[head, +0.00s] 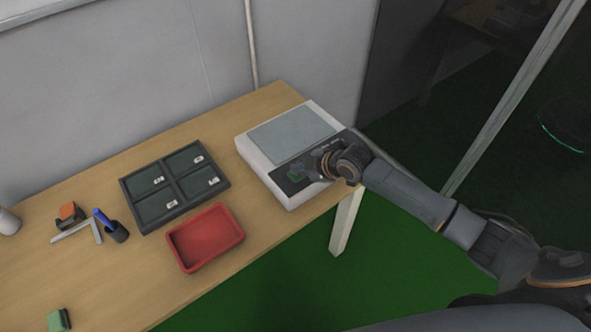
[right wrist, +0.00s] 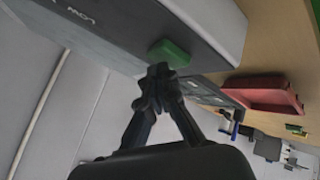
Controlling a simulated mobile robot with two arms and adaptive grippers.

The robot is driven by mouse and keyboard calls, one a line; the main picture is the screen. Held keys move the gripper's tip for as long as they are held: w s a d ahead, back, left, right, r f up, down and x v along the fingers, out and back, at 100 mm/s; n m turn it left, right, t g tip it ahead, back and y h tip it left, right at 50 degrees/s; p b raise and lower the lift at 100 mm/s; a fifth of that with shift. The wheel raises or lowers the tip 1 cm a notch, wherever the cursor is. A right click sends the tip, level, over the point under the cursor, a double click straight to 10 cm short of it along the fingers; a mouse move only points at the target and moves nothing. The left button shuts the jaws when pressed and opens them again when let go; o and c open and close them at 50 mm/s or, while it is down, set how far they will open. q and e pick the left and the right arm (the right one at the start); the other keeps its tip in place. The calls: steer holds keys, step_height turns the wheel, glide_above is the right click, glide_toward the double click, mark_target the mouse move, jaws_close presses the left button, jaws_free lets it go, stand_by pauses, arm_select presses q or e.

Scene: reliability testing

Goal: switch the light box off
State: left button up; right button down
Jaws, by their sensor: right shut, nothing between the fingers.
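The light box (head: 257,160) is a white box with a grey top panel (head: 293,136) at the right end of the table. Its dark front control strip carries a green switch (head: 296,177), which also shows in the right wrist view (right wrist: 169,54). The top panel looks grey and unlit. My right gripper (head: 318,164) is over the control strip, close to the green switch. In the right wrist view the gripper (right wrist: 157,72) is shut and empty, its tips right by the green switch; I cannot tell whether they touch it. My left gripper is not in view.
A red tray (head: 240,238) and a dark four-part case (head: 143,211) sit left of the light box. A pen cup (head: 117,232), an orange-topped item (head: 68,211) and a green block (head: 58,320) lie farther left. The wall stands behind the table.

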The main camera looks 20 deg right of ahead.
step_height(320, 180, up, 6)
steer(key=p, duration=0.6)
steer(key=shift+r, duration=0.1)
stand_by(0.3)
